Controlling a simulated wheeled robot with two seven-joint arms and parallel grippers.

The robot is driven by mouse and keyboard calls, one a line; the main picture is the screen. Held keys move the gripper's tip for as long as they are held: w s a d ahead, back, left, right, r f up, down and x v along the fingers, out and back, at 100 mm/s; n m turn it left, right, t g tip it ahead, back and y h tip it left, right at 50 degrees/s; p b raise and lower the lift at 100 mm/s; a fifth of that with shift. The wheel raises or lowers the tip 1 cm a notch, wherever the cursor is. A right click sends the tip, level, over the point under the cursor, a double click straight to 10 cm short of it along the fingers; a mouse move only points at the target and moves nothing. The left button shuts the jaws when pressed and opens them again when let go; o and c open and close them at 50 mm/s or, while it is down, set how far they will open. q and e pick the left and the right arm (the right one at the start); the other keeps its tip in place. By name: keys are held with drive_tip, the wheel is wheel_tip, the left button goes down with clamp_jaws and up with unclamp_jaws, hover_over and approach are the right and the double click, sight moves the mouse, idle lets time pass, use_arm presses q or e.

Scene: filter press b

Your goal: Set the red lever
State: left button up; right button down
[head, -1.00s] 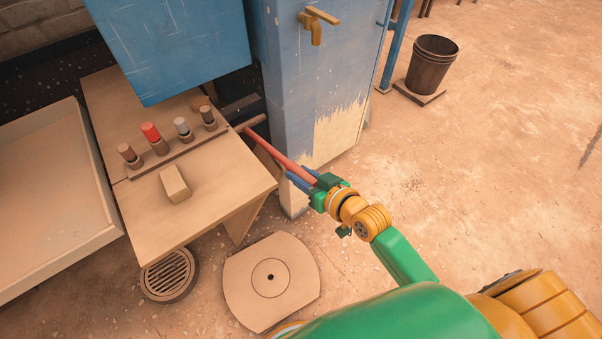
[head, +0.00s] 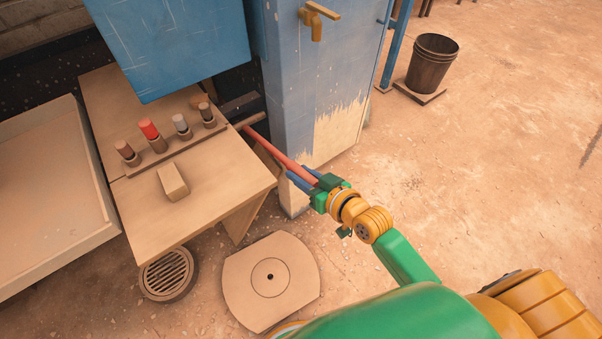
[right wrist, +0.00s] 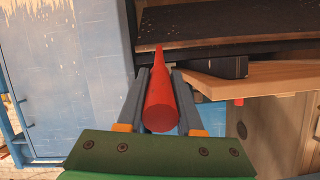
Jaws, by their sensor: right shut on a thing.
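The red lever (head: 275,150) is a long tapered bar beside the blue cabinet. It slants from the dark gap by the wooden bench down to the right, toward my gripper. My right gripper (head: 305,179) is shut on the lever's free end. In the right wrist view the lever (right wrist: 161,95) lies between the two grey fingers of the gripper (right wrist: 159,100), its rounded end toward the camera. The lever's far end narrows toward a dark beam. My left gripper is not in view.
A blue cabinet (head: 300,85) with a brass handle stands just behind the lever. A wooden bench (head: 225,180) with several coloured-top pegs is at left. A round floor plate (head: 295,295) and a drain grate (head: 168,275) lie below. A dark bucket (head: 432,65) stands at upper right; the right floor is clear.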

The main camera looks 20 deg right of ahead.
use_arm(q)
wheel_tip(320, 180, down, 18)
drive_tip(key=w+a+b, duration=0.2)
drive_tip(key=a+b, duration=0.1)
drive_tip(key=b, duration=1.4)
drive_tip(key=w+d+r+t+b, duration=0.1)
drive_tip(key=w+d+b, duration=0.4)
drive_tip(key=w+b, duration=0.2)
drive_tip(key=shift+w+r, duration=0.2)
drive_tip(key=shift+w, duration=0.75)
use_arm(e)
wheel_tip(320, 180, down, 16)
drive_tip(key=t+y, duration=0.2)
drive_tip(key=t, duration=0.3)
drive_tip(key=shift+t, duration=0.3)
drive_tip(key=shift+s, duration=0.1)
